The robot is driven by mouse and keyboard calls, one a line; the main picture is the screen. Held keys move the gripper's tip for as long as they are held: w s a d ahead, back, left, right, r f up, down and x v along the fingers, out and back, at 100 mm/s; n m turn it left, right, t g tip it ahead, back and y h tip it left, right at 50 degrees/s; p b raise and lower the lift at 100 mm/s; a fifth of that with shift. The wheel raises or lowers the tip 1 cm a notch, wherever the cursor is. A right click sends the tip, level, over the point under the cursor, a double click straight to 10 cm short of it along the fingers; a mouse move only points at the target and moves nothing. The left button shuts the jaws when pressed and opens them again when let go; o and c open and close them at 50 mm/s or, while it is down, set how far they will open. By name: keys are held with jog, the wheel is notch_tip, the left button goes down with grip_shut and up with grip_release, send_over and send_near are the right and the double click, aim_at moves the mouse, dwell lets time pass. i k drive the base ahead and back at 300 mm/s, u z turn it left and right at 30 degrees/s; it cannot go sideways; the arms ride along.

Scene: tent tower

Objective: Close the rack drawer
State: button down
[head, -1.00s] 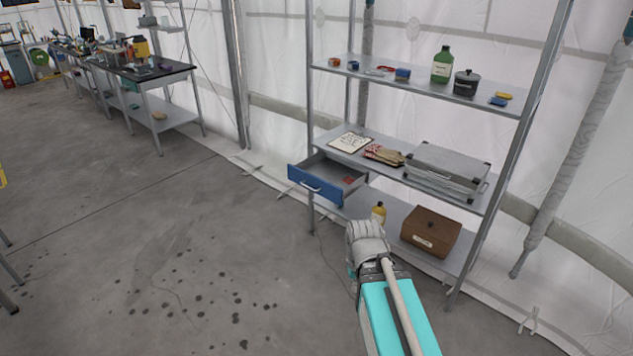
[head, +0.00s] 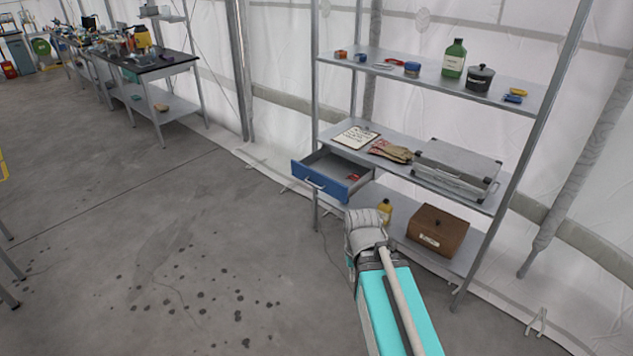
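The rack drawer (head: 321,184) has a blue front with a pale bar handle. It is pulled out from under the middle shelf of the metal rack (head: 322,100), at the rack's left end. A small red item (head: 353,177) lies inside it. My arm shows at the lower middle, in front of the rack and below and to the right of the drawer. My gripper's fingers are not visible in this view, so I cannot see whether it is open or shut. I see no contact between my arm and the drawer.
The middle shelf holds a clipboard (head: 356,136), gloves (head: 391,151) and a metal case (head: 456,168). The lower shelf holds a yellow bottle (head: 385,209) and a brown box (head: 437,231). A workbench (head: 160,72) stands at the back left. The floor (head: 130,240) left of the drawer is clear.

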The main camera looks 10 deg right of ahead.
aim_at(326, 169)
jog(key=z, duration=0.3)
jog(key=i, duration=1.35)
jog(key=u, duration=0.5)
